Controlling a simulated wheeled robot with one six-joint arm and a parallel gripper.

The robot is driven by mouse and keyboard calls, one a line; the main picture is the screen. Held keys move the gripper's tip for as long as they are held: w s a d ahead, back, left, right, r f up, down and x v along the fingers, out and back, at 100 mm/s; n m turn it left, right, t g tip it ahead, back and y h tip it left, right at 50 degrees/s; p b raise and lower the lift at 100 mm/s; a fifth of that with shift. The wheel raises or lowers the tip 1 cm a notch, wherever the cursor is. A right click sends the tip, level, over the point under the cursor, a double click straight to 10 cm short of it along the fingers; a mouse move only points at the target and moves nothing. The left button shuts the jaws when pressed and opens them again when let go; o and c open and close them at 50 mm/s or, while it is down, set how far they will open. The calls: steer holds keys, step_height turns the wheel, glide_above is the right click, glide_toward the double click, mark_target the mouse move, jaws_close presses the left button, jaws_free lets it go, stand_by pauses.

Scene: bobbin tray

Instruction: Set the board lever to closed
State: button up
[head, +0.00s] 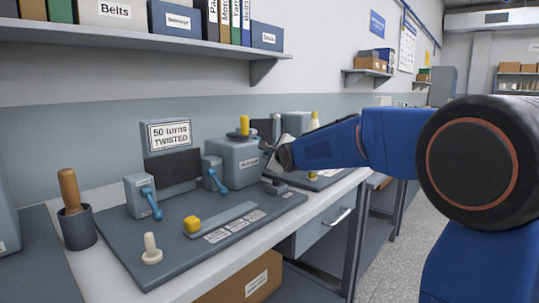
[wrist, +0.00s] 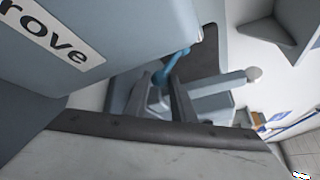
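Two grey lever boxes stand on the dark board (head: 120,236) in the head view: the left lever (head: 152,203) and the right lever (head: 216,180) each have a blue arm slanting down towards the front. Their small labels are unreadable, so I cannot tell which one is the board lever. My gripper (head: 270,157) is beside the right face of a large grey box (head: 235,163), to the right of both levers. In the wrist view my gripper (wrist: 160,84) has its two dark fingers apart. A blue lever arm (wrist: 178,62) shows beyond their tips; contact cannot be made out.
The large box, with a yellow handle (head: 244,124) on top, stands between my gripper and the levers; it fills the upper left of the wrist view (wrist: 115,40).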

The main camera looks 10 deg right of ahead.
jaws_close()
